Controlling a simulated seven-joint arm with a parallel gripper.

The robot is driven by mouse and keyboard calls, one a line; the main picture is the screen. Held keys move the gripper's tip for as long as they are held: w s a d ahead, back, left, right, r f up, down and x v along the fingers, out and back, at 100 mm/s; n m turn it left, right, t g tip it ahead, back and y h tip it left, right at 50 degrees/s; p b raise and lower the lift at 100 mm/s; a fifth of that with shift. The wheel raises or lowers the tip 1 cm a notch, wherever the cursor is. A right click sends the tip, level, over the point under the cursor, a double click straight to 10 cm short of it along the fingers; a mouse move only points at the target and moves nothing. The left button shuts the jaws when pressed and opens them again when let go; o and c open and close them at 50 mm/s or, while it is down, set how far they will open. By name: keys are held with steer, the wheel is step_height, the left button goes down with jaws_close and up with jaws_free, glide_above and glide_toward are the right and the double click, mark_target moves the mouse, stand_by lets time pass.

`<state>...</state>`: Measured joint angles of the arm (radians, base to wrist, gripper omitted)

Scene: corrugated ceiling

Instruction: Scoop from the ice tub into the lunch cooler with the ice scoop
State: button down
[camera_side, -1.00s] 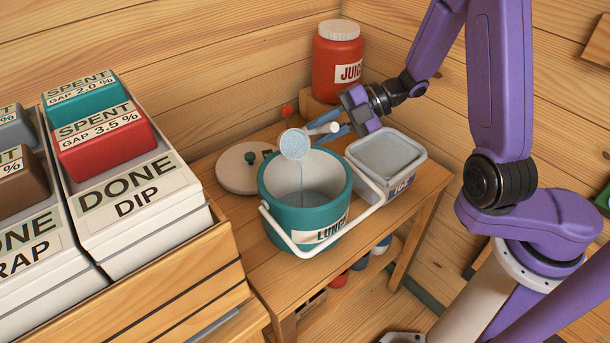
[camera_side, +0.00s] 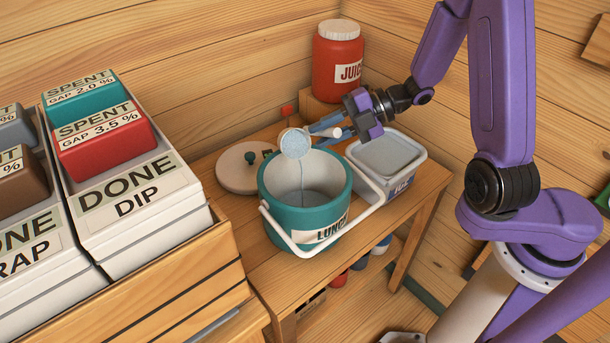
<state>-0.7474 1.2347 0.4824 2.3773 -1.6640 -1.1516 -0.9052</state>
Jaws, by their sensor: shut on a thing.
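My gripper (camera_side: 338,127) is shut on the ice scoop (camera_side: 295,143) by its white handle. The scoop's round bowl hangs over the lunch cooler, with pale bluish contents showing in it. A thin pale stream falls from the bowl into the cooler. The lunch cooler (camera_side: 283,215) is a teal round tub, open, with a white handle lowered at its front. Its inside looks pale; the level of ice in it is hard to tell. The ice tub (camera_side: 420,160) is a white square container to the right, filled with pale grey-blue ice. My gripper is above and behind these two containers.
A round off-white lid (camera_side: 236,178) with a teal knob lies left of the cooler. A red juice jar (camera_side: 338,68) stands on a wooden block behind. Labelled DONE bins (camera_side: 150,203) fill the left. Wooden walls close off the back.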

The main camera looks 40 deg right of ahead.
steer(key=shift+s+a+f+n+t, duration=0.2)
steer(key=shift+s+n+t, duration=0.1)
steer(key=shift+s+n, duration=0.15)
stand_by(0.6)
steer(key=shift+s+a+f+n+t, duration=0.1)
steer(key=shift+s+n+t, duration=0.1)
steer(key=shift+s, duration=0.25)
steer(key=shift+s+a+f+n+t, duration=0.1)
steer(key=shift+s+f+t, duration=0.1)
steer(key=shift+s, duration=0.2)
steer(key=shift+s+a+f+n+t, duration=0.1)
steer(key=shift+s+n+t, duration=0.1)
steer(key=shift+s, duration=0.25)
steer(key=shift+s+a+f+n+t+y, duration=0.2)
steer(key=shift+s+f+n+t+y, duration=0.1)
steer(key=shift+s+f+n+t, duration=0.65)
stand_by(1.8)
steer(key=shift+s+a+f+n+t+y+b, duration=0.1)
steer(key=shift+s+f+n+t+y+b, duration=0.2)
steer(key=shift+f+n, duration=0.35)
steer(key=shift+s+a+f+n+t+y+b, duration=0.1)
steer(key=shift+s+f+n+t+b, duration=0.25)
steer(key=shift+n, duration=0.5)
stand_by(1.4)
